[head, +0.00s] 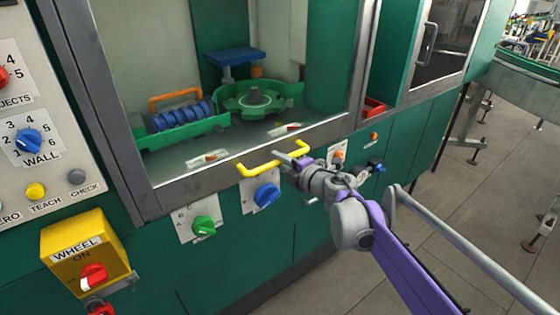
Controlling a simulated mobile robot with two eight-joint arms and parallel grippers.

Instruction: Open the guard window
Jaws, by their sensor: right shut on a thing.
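The guard window is a large pane in a grey metal frame (205,181) on the green machine, and its bottom rail is down at the lower edge of the opening. A yellow bar handle (252,169) is fixed to that rail. My right gripper (289,156) comes from the lower right and is shut on the handle near its right end. The fingers partly hide that end. My left gripper is out of view.
Below the window are a green knob (204,226) and a blue knob (266,195). A yellow wheel switch box (85,254) juts out at lower left. Behind the pane are a green turntable (253,98) and blue rollers (180,115). The floor at right is open.

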